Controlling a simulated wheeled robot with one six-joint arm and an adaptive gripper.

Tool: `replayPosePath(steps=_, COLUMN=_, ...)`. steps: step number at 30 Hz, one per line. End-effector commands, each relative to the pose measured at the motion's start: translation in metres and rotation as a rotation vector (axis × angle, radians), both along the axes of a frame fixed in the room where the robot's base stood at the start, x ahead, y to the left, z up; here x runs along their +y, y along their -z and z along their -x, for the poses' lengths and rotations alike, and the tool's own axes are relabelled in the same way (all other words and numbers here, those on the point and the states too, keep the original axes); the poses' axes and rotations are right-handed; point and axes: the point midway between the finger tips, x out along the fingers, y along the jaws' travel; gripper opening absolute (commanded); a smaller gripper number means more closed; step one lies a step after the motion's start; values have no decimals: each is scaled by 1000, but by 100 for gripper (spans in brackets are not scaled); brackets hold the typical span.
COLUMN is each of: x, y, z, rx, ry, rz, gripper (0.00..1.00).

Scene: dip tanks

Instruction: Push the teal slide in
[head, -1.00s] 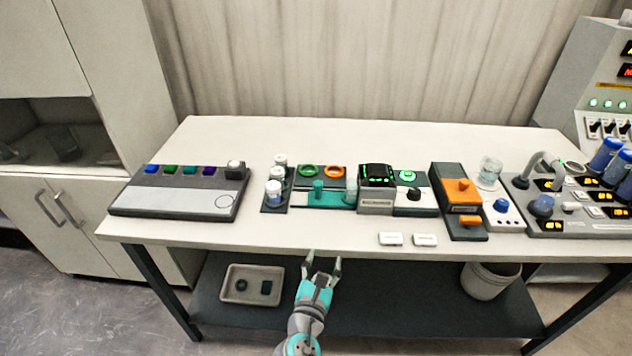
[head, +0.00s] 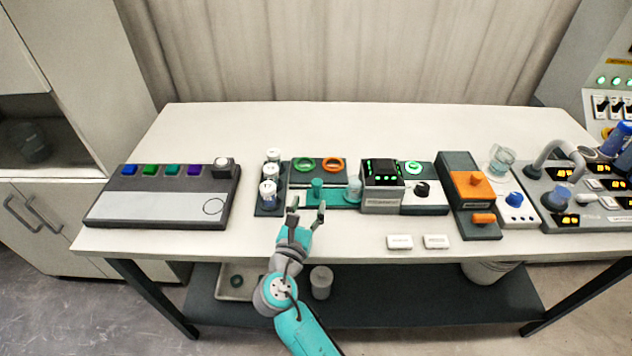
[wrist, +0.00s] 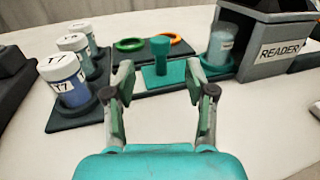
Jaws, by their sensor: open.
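The teal slide (head: 334,198) lies in a dark base at the middle of the bench. Its upright teal knob (head: 317,188) stands at the left end. A capped vial (head: 353,190) stands at its right end, beside the grey reader (head: 382,198). My gripper (head: 307,206) is open and empty, in front of the slide. In the wrist view, the knob (wrist: 160,52) shows beyond and between the open fingers (wrist: 160,76), apart from them. The slide's plate (wrist: 166,79) is partly hidden by the fingers.
A dark rack of several labelled vials (head: 270,207) stands just left of the slide. A green ring (head: 304,170) and an orange ring (head: 333,170) lie behind it. Two white tags (head: 400,242) lie at front right. The bench front is mostly clear.

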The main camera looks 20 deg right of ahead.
Motion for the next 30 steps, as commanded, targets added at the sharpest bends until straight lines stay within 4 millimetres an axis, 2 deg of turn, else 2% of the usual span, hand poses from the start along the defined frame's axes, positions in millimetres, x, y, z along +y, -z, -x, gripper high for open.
replayPosePath(steps=6, x=-23, y=-1, z=-34, rx=0, ry=3, rz=0, gripper=55)
replayPosePath(steps=12, x=-38, y=0, z=-58, rx=0, ry=1, rz=0, gripper=55)
replayPosePath(steps=18, x=-45, y=0, z=-69, rx=0, ry=0, rz=0, gripper=55)
replayPosePath(steps=27, x=-46, y=0, z=-70, rx=0, ry=0, rz=0, gripper=55)
replayPosePath(steps=30, x=-46, y=0, z=-70, rx=0, ry=0, rz=0, gripper=30)
